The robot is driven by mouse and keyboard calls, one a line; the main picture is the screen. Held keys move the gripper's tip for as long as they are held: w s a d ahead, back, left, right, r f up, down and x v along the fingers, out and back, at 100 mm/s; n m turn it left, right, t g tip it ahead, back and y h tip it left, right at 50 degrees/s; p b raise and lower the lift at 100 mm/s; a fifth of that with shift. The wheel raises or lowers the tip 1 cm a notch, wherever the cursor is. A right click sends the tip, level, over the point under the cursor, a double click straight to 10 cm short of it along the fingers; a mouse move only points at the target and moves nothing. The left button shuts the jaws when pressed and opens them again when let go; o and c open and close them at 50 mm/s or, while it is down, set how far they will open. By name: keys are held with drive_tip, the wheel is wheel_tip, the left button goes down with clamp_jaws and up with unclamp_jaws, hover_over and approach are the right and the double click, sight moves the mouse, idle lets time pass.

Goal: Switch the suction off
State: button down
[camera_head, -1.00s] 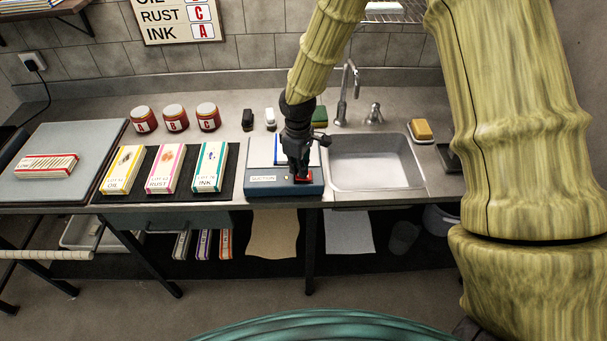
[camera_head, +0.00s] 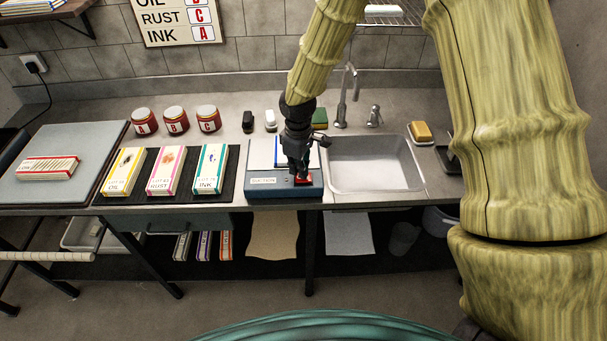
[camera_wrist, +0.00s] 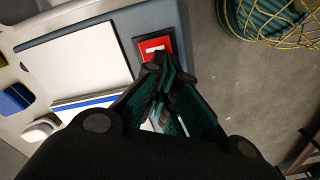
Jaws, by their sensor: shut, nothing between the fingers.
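The suction unit (camera_head: 262,190) is a low blue-grey box with a "SUCTION" label, on the counter left of the sink. Its red switch (camera_head: 305,181) is at the front right corner. In the wrist view, the switch (camera_wrist: 152,46) is a red rectangle with a white mark in a dark frame, beside a white panel (camera_wrist: 80,62). My gripper (camera_head: 302,174) is shut and empty, pointing down at the switch. In the wrist view, its fingertips (camera_wrist: 160,62) overlap the switch's lower edge; I cannot tell whether they touch. They partly hide the switch.
The sink (camera_head: 372,170) and faucet (camera_head: 347,95) are to the right. A dark tray (camera_head: 148,196) with several labelled boxes is to the left. A yellow sponge (camera_head: 421,130) lies right of the sink.

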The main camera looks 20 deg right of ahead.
drive_tip(key=shift+r+p, duration=2)
drive_tip(key=shift+r, duration=0.9)
drive_tip(key=shift+a, duration=0.1)
